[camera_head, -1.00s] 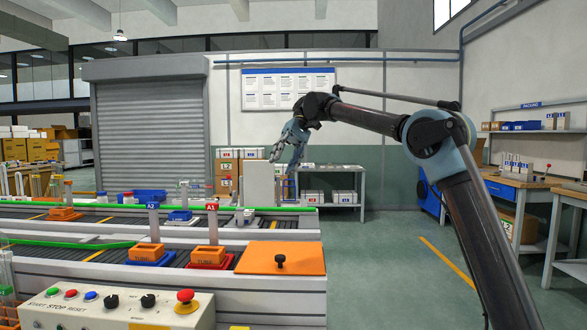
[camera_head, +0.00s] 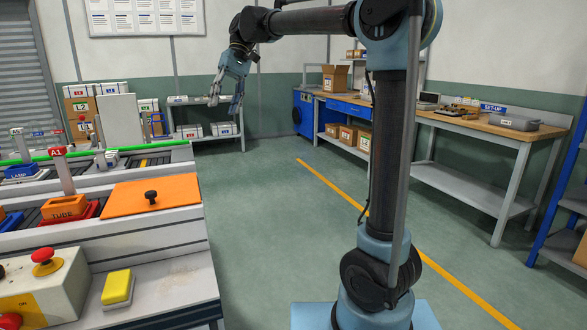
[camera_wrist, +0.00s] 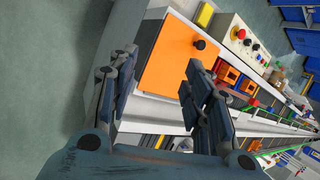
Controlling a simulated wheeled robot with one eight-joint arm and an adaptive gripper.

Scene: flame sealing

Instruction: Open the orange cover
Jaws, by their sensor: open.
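The orange cover (camera_head: 151,195) is a flat plate with a black knob (camera_head: 150,197) on top. It lies closed at the right end of the conveyor bench in the head view. In the wrist view the orange cover (camera_wrist: 170,58) and its knob (camera_wrist: 199,44) show beyond my fingers. My gripper (camera_head: 227,107) hangs in the air beyond and to the right of the cover, pointing down. In the wrist view my gripper (camera_wrist: 160,85) has its fingers spread apart with nothing between them. It does not touch the cover.
A red emergency button (camera_head: 45,262) and a yellow block (camera_head: 117,288) are near the cover's front. A grey upright panel (camera_head: 119,121) stands behind it. An orange tube holder (camera_head: 64,206) sits left of it.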

